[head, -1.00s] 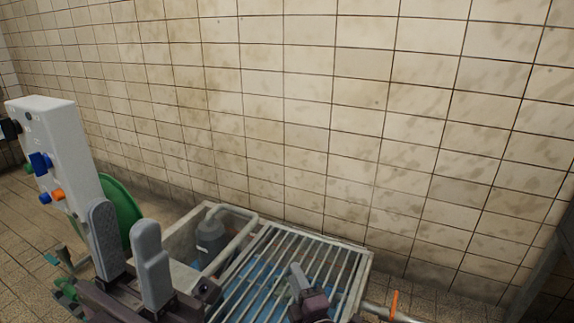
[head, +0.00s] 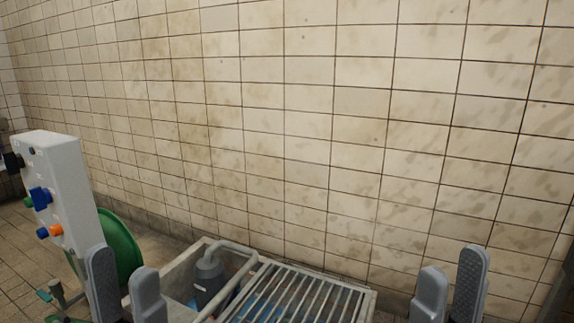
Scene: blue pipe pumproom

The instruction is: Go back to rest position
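My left gripper (head: 124,285) stands upright at the lower left, its two grey fingers apart with nothing between them. My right gripper (head: 449,284) stands upright at the lower right, its two grey fingers also apart and empty. The fingers of both grippers point up in front of the tiled wall. The lower parts of both grippers are cut off by the bottom edge of the view.
A white control box (head: 62,190) with coloured knobs stands at the left, with a green disc (head: 120,246) behind it. A basin holding a grey pump (head: 209,275) and a metal grate (head: 300,298) lies between my grippers. A tiled wall (head: 330,130) closes the back.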

